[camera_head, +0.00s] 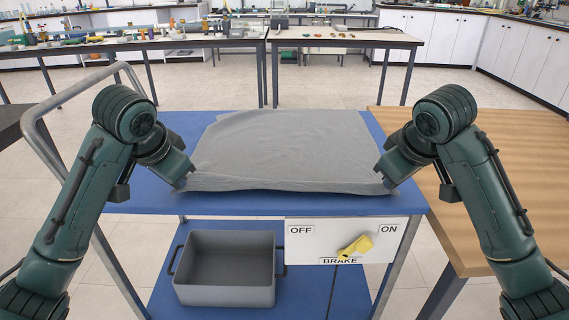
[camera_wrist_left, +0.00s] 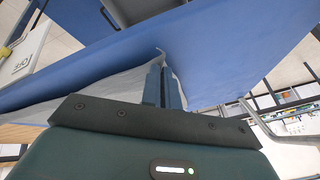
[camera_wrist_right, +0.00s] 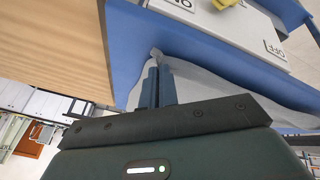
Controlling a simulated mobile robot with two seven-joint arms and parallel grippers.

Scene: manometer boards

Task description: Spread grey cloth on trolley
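The grey cloth (camera_head: 290,150) lies spread over most of the blue trolley top (camera_head: 250,205), with its near edge slightly raised and some folds at the far left. My left gripper (camera_head: 183,184) is at the cloth's near left corner. In the left wrist view its fingers (camera_wrist_left: 162,78) are closed together with the cloth (camera_wrist_left: 115,85) between them. My right gripper (camera_head: 388,184) is at the near right corner. In the right wrist view its fingers (camera_wrist_right: 156,75) are closed on the cloth (camera_wrist_right: 205,88). Blue surface shows along the near and left edges.
A grey bin (camera_head: 225,270) stands on the trolley's lower shelf. A white panel with a yellow brake handle (camera_head: 356,246) hangs at the front right. A wooden table (camera_head: 500,170) adjoins on the right. The trolley's rail handle (camera_head: 60,100) is on the left.

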